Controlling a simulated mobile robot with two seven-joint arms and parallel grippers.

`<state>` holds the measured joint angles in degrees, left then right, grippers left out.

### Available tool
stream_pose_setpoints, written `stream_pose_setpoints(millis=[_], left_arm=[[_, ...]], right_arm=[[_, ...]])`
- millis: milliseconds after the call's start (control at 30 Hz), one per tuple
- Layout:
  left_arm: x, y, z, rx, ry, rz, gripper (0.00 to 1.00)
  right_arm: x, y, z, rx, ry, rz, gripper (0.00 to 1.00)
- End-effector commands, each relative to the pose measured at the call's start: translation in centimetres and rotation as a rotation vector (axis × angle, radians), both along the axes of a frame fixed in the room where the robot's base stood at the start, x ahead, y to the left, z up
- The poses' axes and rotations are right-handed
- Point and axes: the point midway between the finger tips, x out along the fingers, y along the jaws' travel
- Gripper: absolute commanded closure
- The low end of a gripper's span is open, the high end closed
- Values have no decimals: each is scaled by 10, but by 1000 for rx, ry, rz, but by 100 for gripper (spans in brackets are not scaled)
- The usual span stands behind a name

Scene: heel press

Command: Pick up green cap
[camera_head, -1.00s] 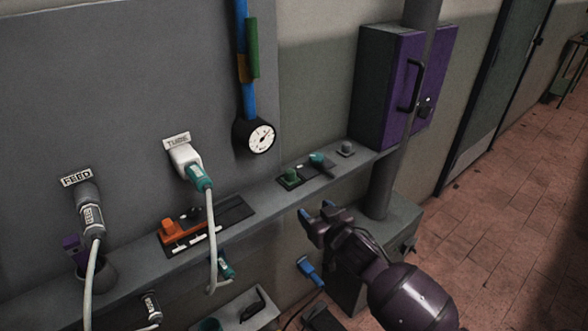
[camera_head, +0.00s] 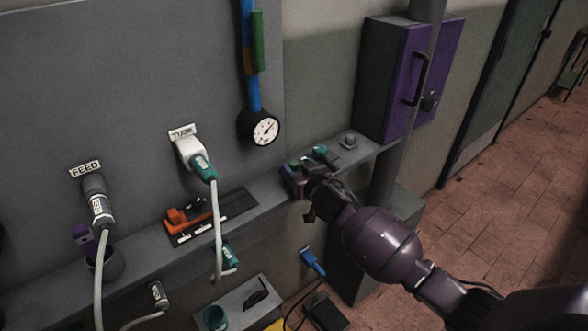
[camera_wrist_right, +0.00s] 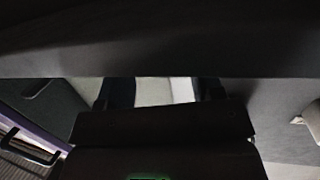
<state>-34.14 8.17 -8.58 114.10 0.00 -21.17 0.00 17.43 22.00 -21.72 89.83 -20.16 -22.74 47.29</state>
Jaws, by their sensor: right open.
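My right gripper (camera_head: 298,174) is over the black plate on the grey shelf, at the place of the green cap. It is open, and the gripper largely hides the cap; I cannot tell whether the fingers straddle it or touch it. A teal knob-like part (camera_head: 320,151) shows just behind the gripper on the same plate. In the right wrist view, dark shapes fill most of the picture, and a small green patch (camera_wrist_right: 148,178) shows at the bottom edge; I cannot tell what it belongs to. My left gripper is not in view.
A grey knob (camera_head: 348,139) stands on the shelf (camera_head: 372,146) to the right, near a purple-doored cabinet (camera_head: 405,80). An orange block (camera_head: 178,219) on a dark tray and a white plug (camera_head: 189,150) with its hanging cable are to the left. A dial gauge (camera_head: 265,129) hangs above.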

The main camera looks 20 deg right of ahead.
Motion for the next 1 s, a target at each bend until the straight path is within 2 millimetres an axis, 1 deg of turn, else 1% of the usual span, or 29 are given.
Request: stream_pose_setpoints(millis=[33, 100, 233, 367, 567, 667, 900, 933, 1000], left_arm=[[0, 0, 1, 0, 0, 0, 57], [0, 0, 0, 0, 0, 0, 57], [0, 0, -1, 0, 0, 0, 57], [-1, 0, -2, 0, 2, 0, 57], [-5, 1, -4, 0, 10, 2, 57], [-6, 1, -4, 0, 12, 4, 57], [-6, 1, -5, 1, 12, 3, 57], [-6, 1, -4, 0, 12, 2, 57], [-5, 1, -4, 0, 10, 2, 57]], right_arm=[[8, 1, 1, -2, -1, 0, 39], [16, 2, -1, 0, 1, 0, 39], [27, 4, -3, -1, 1, 0, 39], [31, 5, -4, 0, 1, 1, 39], [31, 5, -4, 0, 1, 0, 39], [31, 5, -4, 0, 1, 0, 53], [31, 5, -4, 0, 1, 0, 90], [31, 5, -4, 0, 1, 0, 93], [31, 5, -4, 0, 1, 0, 93]])
